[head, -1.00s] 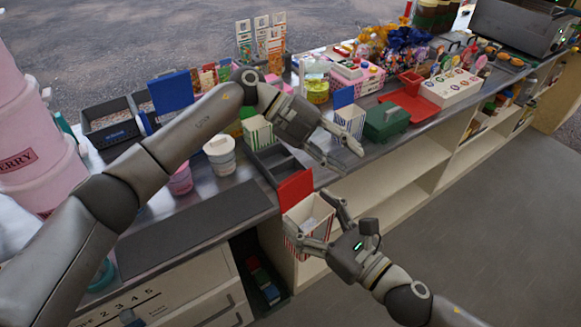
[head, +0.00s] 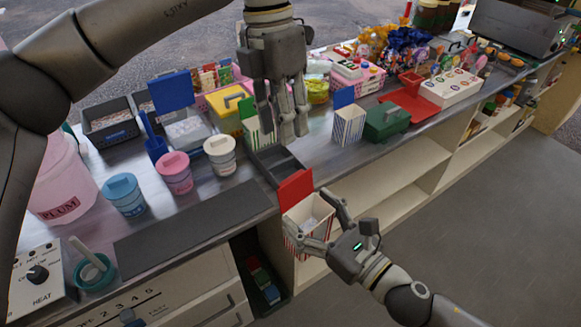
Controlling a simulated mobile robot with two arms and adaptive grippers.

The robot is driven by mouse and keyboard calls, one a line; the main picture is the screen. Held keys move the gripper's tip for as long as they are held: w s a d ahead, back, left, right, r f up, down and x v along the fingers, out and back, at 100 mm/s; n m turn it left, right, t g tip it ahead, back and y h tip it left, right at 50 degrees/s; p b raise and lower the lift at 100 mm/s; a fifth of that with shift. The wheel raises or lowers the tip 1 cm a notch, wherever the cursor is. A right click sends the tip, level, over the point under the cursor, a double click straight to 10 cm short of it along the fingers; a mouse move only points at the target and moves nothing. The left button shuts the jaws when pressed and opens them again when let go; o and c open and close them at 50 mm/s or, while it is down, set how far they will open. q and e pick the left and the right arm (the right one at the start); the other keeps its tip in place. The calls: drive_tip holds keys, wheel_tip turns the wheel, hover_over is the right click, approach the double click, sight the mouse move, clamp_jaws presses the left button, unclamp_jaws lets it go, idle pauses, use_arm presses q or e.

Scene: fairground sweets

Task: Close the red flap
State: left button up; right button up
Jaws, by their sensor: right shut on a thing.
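The red flap (head: 295,188) stands up, open, at the back edge of a red-and-white striped box (head: 291,243).
A dark divided tray (head: 275,162) lies just behind the flap. A green striped box (head: 250,130) and a blue-flapped striped box (head: 349,125) stand nearby. Lidded cups (head: 220,155) stand to the left. A dark mat (head: 190,228) lies bare at the front left.

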sight(291, 177)
use_arm(q)
drive_tip(key=f, duration=0.3)
drive_tip(key=s+f, duration=0.1)
drive_tip(key=f, duration=0.2)
drive_tip(key=d+f, duration=0.1)
drive_tip(key=f, duration=0.3)
drive_tip(key=shift+s+f, duration=0.1)
drive_tip(key=shift+s, duration=0.05)
clamp_jaws()
